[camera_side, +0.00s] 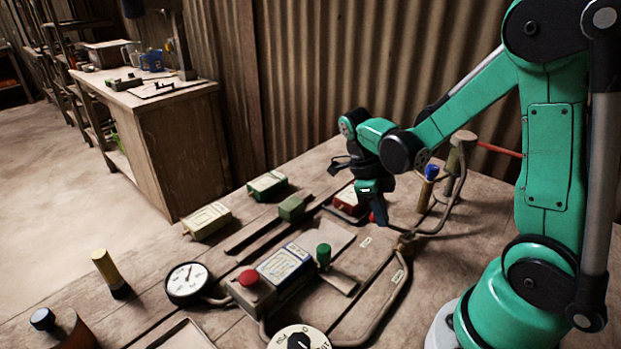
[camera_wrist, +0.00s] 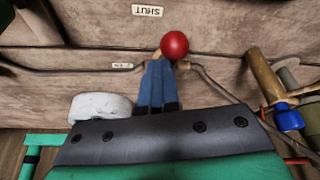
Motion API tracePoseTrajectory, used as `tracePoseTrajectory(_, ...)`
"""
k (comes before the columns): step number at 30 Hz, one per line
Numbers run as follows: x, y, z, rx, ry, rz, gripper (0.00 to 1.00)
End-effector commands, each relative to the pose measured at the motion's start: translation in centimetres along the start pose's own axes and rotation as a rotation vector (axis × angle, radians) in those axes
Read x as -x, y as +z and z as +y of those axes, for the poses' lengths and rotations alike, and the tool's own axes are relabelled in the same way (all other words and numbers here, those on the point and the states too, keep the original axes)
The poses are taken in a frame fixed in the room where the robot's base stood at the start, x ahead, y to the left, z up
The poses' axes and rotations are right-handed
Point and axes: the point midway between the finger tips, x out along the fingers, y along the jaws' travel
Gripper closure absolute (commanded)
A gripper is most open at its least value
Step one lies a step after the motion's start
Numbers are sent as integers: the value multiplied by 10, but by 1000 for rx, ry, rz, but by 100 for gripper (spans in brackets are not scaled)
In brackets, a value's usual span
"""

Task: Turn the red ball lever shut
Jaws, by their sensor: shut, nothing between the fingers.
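The red ball (camera_wrist: 174,45) of the lever shows in the wrist view, just beyond my fingertips and slightly right of them. Its arm is mostly hidden by the fingers. A white label reading SHUT (camera_wrist: 147,11) lies on the wooden table above and left of the ball, apart from it. A second small label (camera_wrist: 122,66) lies left of the fingertips; I cannot read it. My gripper (camera_wrist: 158,66) is shut and empty, its blue fingers side by side close to the ball. In the side view my gripper (camera_side: 380,222) points down at the table, with a bit of red beside it.
Pipes (camera_side: 443,226) run right of the gripper beside a post with a blue knob (camera_side: 432,172). A red box (camera_side: 350,200) stands just left of the gripper. A green knob (camera_side: 323,253), a red button (camera_side: 249,278) and a gauge (camera_side: 188,282) stand nearer the camera.

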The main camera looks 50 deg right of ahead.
Motion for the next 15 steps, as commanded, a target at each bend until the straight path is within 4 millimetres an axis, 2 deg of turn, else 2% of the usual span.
tracePoseTrajectory(15,1,4,-7,-110,41,-15,100)
